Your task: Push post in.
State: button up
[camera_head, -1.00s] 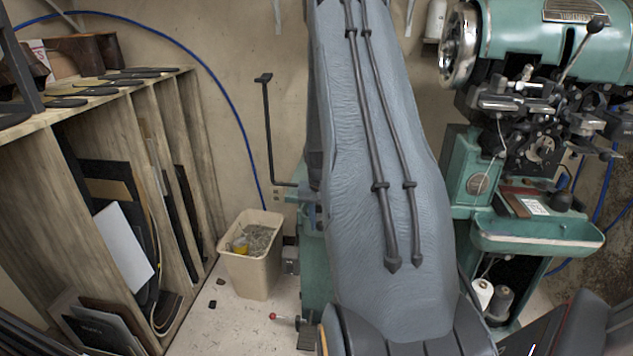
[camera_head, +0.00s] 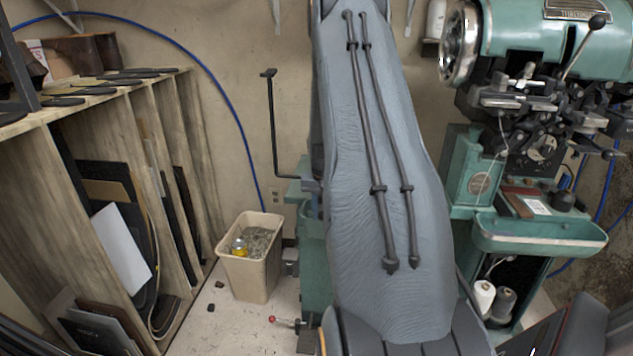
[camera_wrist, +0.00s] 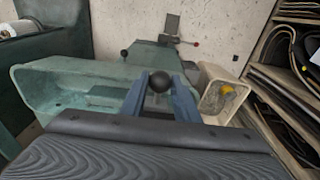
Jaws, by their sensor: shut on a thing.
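My gripper (camera_wrist: 160,90) shows in the wrist view as two blue-grey fingers closed around a black round knob (camera_wrist: 158,82). I take this knob to be the end of the post, but its shaft is hidden behind it. In the head view the gripper and the held knob are hidden behind my large blue-grey arm. A thin black bent rod (camera_head: 273,125) stands upright left of my arm, with a short foot turned right to a bracket on the teal machine. I cannot tell whether it joins the held knob.
A beige bin (camera_head: 250,272) of scraps stands left of the teal machine base, near a red-knobbed lever (camera_head: 272,319). A wooden rack (camera_head: 182,150) fills the left. The teal stitcher's head (camera_head: 560,40) and tray (camera_head: 538,234) stand close on the right.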

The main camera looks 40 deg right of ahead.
aim_at(326, 201)
jog(key=shift+w+d+b, duration=1.25)
jog(key=shift+w+d, duration=0.75)
jog(key=shift+d, duration=0.3)
jog(key=shift+w+d, duration=0.15)
jog(key=shift+d, duration=0.05)
jog(key=o, duration=1.3)
jog(key=shift+d, duration=0.1)
jog(key=shift+o, duration=0.2)
jog(key=shift+s+a+r+p, duration=0.3)
jog(key=shift+r+p, duration=0.45)
jog(key=shift+r, duration=0.45)
jog(key=shift+s+a+r+p, duration=0.15)
jog(key=shift+a+r+p, duration=0.15)
jog(key=shift+r+p, duration=0.7)
jog(key=shift+s+a+r+p, duration=0.3)
jog(key=shift+r+p, duration=0.25)
jog(key=shift+r, duration=0.8)
